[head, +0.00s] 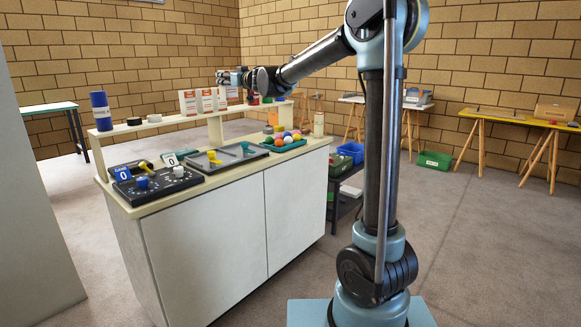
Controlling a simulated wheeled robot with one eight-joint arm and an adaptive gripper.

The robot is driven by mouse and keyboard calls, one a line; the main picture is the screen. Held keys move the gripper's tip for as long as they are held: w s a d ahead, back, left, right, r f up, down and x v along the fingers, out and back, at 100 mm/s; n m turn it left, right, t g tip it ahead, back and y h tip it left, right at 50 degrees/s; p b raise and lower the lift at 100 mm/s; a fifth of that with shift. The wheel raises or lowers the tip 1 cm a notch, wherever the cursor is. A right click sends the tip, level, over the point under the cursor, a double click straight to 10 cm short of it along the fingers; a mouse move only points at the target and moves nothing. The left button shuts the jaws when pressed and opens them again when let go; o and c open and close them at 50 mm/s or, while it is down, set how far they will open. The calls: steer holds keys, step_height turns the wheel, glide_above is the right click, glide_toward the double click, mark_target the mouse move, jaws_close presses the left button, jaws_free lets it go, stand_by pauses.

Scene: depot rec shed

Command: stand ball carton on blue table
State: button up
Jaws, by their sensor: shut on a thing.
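Several white ball cartons with orange-red print (188,103) stand in a row on the raised shelf of the cabinet. My gripper (222,79) is at the right end of this row, at the cartons' top edges. It is shut on a ball carton (222,98) there; the fingertips are small, and which carton is between them is hard to make out.
The shelf (165,122) also bears a blue cylinder (100,111) and dark discs. The cabinet top holds a scoreboard, trays and a tray of coloured balls (284,141). A grey panel (35,200) stands at left. A yellow table (500,116) and green crate (434,160) are at right.

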steer(key=w+d+f+m+t+h, duration=0.25)
steer(key=w+d+f, duration=0.45)
steer(key=d+f, duration=0.35)
steer(key=w+d+f+m+t+h, duration=0.1)
steer(key=w+d+f+m+h, duration=0.15)
steer(key=w+d+f, duration=0.55)
steer(key=s+d+f+m+h, duration=0.1)
steer(key=d+f+h, duration=0.1)
steer(key=d+f, duration=0.4)
steer(key=d+f+m+h, duration=0.1)
steer(key=d+f, duration=0.5)
steer(key=d, duration=0.6)
steer(key=s+d+f+m+h, duration=0.1)
steer(key=d+f+h, duration=0.3)
steer(key=d, duration=0.5)
steer(key=shift+s+f+t, duration=0.35)
steer(key=shift+f, duration=0.55)
